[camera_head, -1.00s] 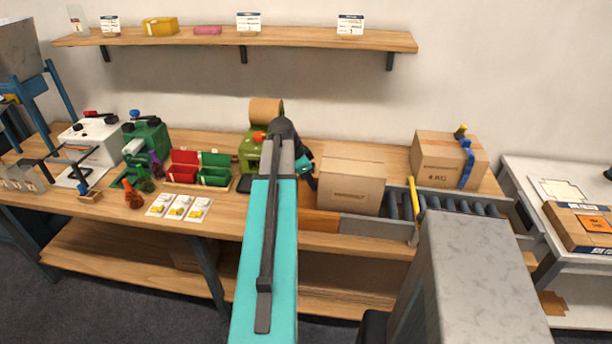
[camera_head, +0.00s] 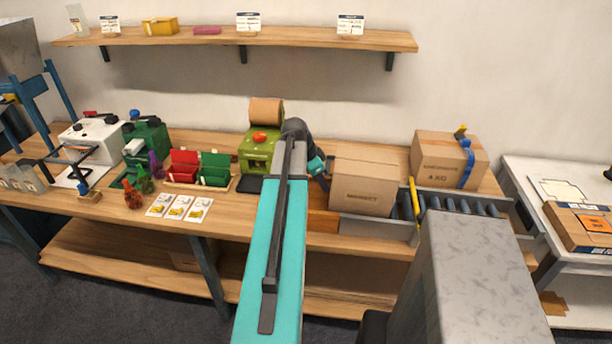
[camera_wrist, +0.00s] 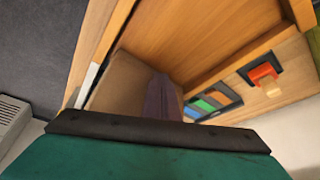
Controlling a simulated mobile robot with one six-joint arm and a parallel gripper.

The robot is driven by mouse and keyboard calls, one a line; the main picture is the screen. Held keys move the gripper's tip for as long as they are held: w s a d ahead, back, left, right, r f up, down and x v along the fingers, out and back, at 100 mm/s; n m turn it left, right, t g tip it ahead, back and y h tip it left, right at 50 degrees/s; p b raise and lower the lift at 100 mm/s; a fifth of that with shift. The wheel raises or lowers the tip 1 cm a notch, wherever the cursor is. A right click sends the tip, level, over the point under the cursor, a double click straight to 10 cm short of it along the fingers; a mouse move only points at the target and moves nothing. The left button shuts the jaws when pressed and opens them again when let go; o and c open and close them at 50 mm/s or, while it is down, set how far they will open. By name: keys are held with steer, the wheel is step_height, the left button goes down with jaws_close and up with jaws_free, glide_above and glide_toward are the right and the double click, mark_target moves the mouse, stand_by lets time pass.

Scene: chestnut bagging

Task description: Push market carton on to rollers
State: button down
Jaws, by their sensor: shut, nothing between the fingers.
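The market carton (camera_head: 364,186), a closed brown box with print on its front, stands upright on the bench inside the grey-sided channel. Its right side is close to the yellow bar (camera_head: 413,199); I cannot tell whether they touch. The dark rollers (camera_head: 465,207) lie right of that bar. My gripper (camera_head: 324,180) is shut at the carton's left side, its tips partly hidden by my arm and the carton. The wrist view shows the shut fingers (camera_wrist: 161,98) against or very near a brown carton face (camera_wrist: 118,82); contact is hard to tell.
A taped carton (camera_head: 447,160) stands behind the rollers. A green machine (camera_head: 257,154) with a brown roll stands left of my gripper. Red and green bins (camera_head: 184,168) and several cards are farther left. A white table (camera_head: 520,175) adjoins the right end.

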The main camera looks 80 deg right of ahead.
steer(key=shift+s+d, duration=0.1)
steer(key=shift+s, duration=2.15)
step_height(320, 180, up, 16)
steer(key=p, duration=0.8)
glide_above(340, 157)
steer(key=w+a, duration=0.1)
steer(key=w, duration=0.1)
